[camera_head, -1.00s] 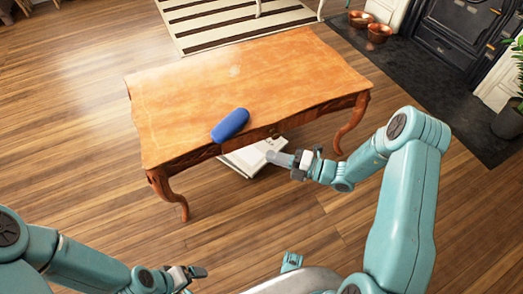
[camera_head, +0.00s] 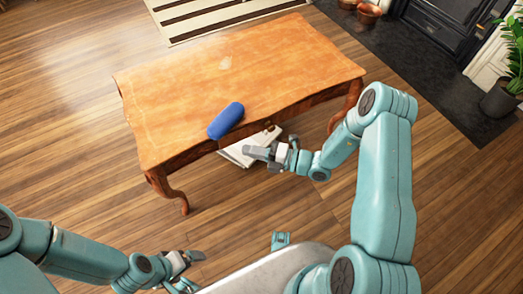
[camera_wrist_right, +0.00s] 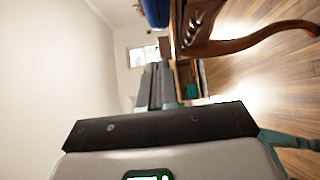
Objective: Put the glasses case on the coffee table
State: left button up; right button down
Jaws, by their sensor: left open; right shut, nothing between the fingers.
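The blue glasses case (camera_head: 226,120) lies on the wooden coffee table (camera_head: 240,68), at its near edge. It also shows at the top of the right wrist view (camera_wrist_right: 156,12). My right gripper (camera_head: 258,154) is shut and empty, just in front of the table's near edge. It is below and to the right of the case in the head view, apart from it. Its fingers show in the right wrist view (camera_wrist_right: 155,88). My left gripper (camera_head: 197,257) is open and empty over the floor at the bottom, well away from the table.
White books or papers (camera_head: 240,151) lie low beneath the table's near edge, partly hidden by my right gripper. A curved table leg (camera_wrist_right: 255,40) crosses the right wrist view. A striped rug (camera_head: 220,14), copper pots (camera_head: 368,12) and a potted plant (camera_head: 503,98) stand farther off. Most of the tabletop is clear.

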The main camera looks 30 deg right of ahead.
aim_at(228, 130)
jog(key=shift+w+a+b, duration=0.35)
jog(key=shift+w+a, duration=0.15)
jog(key=shift+w, duration=0.6)
jog(key=shift+w+a+b, duration=0.3)
jog(key=shift+w+a, duration=0.25)
jog(key=shift+w, duration=0.5)
jog(key=shift+w+a+b, duration=0.35)
jog(key=shift+w+a, duration=0.15)
jog(key=shift+w, duration=0.6)
jog(key=w, duration=0.3)
jog(key=shift+a+f+b, duration=0.15)
jog(key=shift+b, duration=0.2)
jog(key=shift+w, duration=0.3)
